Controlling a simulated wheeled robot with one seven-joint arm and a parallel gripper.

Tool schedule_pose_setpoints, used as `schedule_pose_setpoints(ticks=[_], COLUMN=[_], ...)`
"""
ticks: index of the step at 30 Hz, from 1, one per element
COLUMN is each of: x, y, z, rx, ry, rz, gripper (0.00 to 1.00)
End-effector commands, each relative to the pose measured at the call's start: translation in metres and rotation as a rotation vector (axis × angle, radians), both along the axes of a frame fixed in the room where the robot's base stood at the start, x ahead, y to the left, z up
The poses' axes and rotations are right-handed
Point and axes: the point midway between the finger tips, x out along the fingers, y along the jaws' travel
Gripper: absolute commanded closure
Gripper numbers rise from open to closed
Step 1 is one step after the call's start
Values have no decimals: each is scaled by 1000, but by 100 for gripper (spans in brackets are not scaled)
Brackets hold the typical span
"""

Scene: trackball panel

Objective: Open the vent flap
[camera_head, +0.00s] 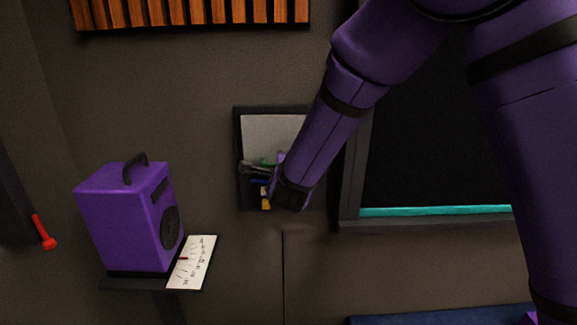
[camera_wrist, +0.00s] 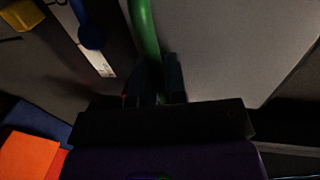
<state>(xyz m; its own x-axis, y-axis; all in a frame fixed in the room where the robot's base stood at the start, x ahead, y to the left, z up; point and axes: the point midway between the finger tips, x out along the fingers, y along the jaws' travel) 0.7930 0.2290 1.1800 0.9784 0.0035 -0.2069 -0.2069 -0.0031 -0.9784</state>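A pale grey panel (camera_head: 272,132), which looks like the vent flap, sits in a dark square frame (camera_head: 239,180) on the wall. Its grey face also shows in the wrist view (camera_wrist: 235,45). A green bar (camera_wrist: 146,35) runs along the panel's edge; a bit of green shows in the head view. My gripper (camera_wrist: 157,85) is at the panel's lower part, with one dark finger on each side of the green bar. The gap between the fingers is narrow and dark, so I cannot tell whether they touch the bar. In the head view my wrist hides the fingertips.
Blue and yellow parts (camera_head: 266,204) sit low in the frame beside my wrist. A dark framed recess (camera_head: 430,150) with a teal edge is at right. A red handle (camera_head: 44,233) is far left.

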Motion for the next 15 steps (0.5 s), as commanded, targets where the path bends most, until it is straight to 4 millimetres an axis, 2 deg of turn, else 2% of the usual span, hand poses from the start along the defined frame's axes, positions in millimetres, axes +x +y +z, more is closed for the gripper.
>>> schedule_pose_setpoints(ticks=[15], x=[-8], y=[0], z=[3], rx=[1], ry=[62], rz=[1], gripper=[100])
